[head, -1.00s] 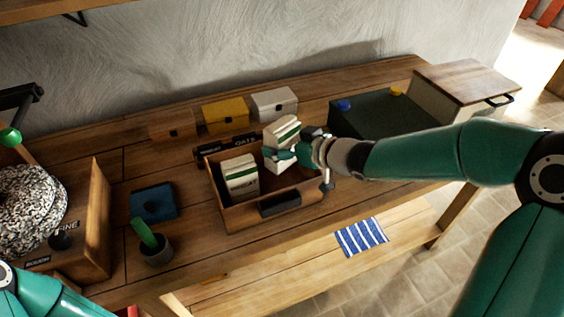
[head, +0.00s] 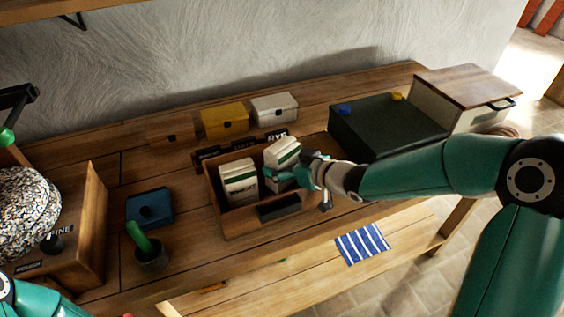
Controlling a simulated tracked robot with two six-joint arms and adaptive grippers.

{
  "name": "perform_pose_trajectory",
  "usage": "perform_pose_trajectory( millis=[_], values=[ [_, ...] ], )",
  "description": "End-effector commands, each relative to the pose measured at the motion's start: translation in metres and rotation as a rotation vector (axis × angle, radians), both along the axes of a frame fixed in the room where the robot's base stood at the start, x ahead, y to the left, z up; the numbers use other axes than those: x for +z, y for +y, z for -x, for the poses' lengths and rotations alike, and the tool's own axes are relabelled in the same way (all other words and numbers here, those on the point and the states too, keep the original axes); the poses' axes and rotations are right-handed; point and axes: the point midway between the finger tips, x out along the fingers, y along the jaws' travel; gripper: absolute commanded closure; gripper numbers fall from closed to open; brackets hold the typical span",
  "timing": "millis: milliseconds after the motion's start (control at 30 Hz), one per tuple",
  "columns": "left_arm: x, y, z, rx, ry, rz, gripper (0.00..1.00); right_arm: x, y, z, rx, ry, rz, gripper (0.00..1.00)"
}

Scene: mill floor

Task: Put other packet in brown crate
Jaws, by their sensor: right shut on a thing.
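The brown crate (head: 238,221) is an open wooden box on the bench with a dark plate on its front. One white packet (head: 238,185) with dark lettering stands in its left half. The other packet (head: 283,153), white with a green band, leans tilted in the right half. My right gripper (head: 304,175) is shut on this packet from the right. Its lower part is hidden by the fingers and the crate, so I cannot tell whether it touches the crate floor. My left gripper is out of view; only part of that arm shows at bottom left.
Small brown, yellow (head: 224,120) and white (head: 274,109) boxes stand behind the crate. A dark green case (head: 385,130) is at the right. A striped cloth (head: 362,243) lies on the lower shelf.

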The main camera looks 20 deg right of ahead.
Motion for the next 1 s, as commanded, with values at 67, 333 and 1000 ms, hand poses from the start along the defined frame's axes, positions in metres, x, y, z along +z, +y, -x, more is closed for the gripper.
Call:
perform_pose_trajectory(
  millis=[67, 333, 1000],
  values=[
    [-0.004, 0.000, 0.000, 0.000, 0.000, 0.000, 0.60, -0.003, 0.000, 0.000, -0.001, -0.003, -0.001, 0.72],
    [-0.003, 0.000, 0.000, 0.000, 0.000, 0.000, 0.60, -0.003, 0.000, 0.000, -0.001, 0.000, 0.000, 0.00],
    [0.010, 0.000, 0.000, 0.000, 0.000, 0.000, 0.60, 0.019, -0.011, 0.017, -0.006, -0.002, 0.000, 0.00]
  ],
)
